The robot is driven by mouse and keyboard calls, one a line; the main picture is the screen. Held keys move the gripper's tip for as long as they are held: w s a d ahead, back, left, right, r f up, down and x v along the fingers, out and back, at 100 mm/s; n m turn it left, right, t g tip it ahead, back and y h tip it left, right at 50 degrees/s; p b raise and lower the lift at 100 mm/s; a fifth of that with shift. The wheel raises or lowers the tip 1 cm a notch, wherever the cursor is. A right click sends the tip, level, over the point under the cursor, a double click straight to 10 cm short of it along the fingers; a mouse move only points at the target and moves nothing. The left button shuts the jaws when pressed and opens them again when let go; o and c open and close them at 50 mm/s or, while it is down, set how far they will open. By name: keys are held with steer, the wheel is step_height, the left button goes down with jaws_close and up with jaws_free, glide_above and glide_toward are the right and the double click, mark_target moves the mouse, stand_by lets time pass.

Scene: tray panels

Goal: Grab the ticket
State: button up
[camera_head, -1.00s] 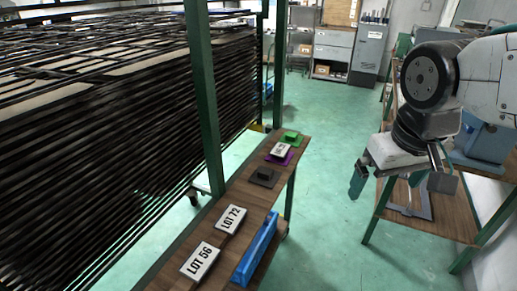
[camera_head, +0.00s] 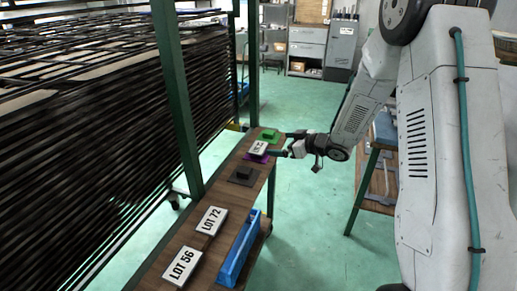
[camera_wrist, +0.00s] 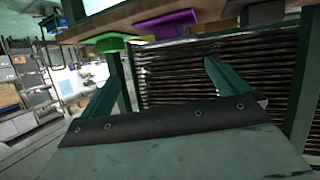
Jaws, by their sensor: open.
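A white ticket (camera_head: 258,147) with dark print lies on a purple holder (camera_head: 254,157) on the narrow wooden shelf (camera_head: 222,192); its print is too small to read. My gripper (camera_head: 279,144) is open, its fingers pointing left at the shelf, just right of the ticket and holder. In the head view I cannot tell whether a finger touches them. In the wrist view, which is upside down, my open gripper (camera_wrist: 161,82) has nothing between its fingers. The purple holder (camera_wrist: 163,24) shows ahead, beyond the fingertips; the ticket is not clear there.
A green block (camera_head: 269,136) sits behind the ticket and a dark block (camera_head: 243,174) in front. Cards LOT 72 (camera_head: 211,221) and LOT 56 (camera_head: 182,266) lie nearer, beside a blue tray (camera_head: 238,252). A green post (camera_head: 178,95) and dark rack (camera_head: 80,150) stand left.

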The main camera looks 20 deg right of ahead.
mark_target(261, 148)
steer(key=shift+n+g+y, duration=0.3)
steer(key=shift+y, duration=0.6)
steer(key=x, duration=0.3)
steer(key=f+x, duration=0.1)
steer(key=x, duration=0.1)
steer(key=s+x, duration=0.1)
steer(key=x, duration=0.2)
steer(key=shift+w+a+f, duration=0.25)
steer(key=shift+a+f, duration=0.05)
steer(key=shift+f, duration=0.15)
steer(key=c, duration=0.8)
